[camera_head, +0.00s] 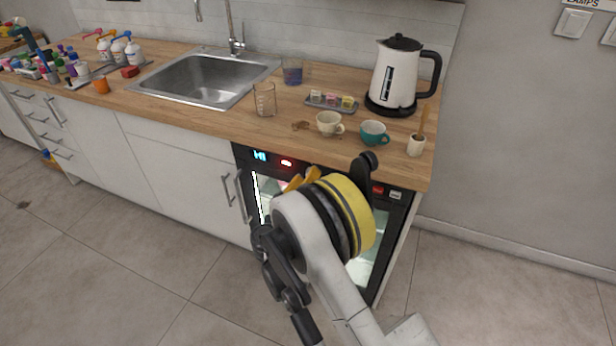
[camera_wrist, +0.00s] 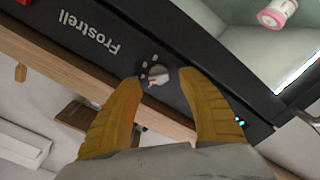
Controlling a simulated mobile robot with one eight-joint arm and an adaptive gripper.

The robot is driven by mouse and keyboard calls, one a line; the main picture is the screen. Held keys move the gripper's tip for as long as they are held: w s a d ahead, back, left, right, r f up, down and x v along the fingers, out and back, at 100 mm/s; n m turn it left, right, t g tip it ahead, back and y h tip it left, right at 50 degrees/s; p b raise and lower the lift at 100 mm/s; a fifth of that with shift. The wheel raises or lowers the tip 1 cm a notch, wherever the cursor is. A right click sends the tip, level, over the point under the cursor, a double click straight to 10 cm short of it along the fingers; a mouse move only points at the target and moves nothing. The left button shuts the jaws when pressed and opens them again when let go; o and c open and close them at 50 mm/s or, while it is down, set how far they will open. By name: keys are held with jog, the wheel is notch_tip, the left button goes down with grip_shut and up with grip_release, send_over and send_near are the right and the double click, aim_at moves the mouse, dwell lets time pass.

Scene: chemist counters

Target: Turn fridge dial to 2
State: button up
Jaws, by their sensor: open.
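The fridge (camera_head: 247,168) is a black glass-door unit under the counter, with a control panel along its top edge. In the wrist view the fridge dial (camera_wrist: 159,75) is a small pale knob with a red mark, set in the black panel beside the "Frostrell" lettering. Small white marks ring it, too small to read, so its setting is unclear. My gripper (camera_wrist: 162,82) has two yellow fingers, open, one on each side of the dial; whether they touch it cannot be told. In the head view my gripper (camera_head: 302,180) is at the panel and my arm hides the dial.
The wooden counter (camera_head: 205,120) overhangs just above the panel. A white kettle (camera_head: 392,78), a cream cup (camera_head: 329,123), a teal cup (camera_head: 374,133) and a beaker (camera_head: 264,100) stand on it. A door handle (camera_head: 241,195) sticks out left of the fridge. The floor in front is clear.

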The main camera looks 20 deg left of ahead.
jog(key=shift+w, duration=0.65)
grip_shut()
jog(key=shift+n, duration=0.4)
jog(key=n, duration=0.3)
jog(key=shift+n, duration=0.3)
jog(key=shift+f+n, duration=0.1)
jog(key=shift+n, duration=2.2)
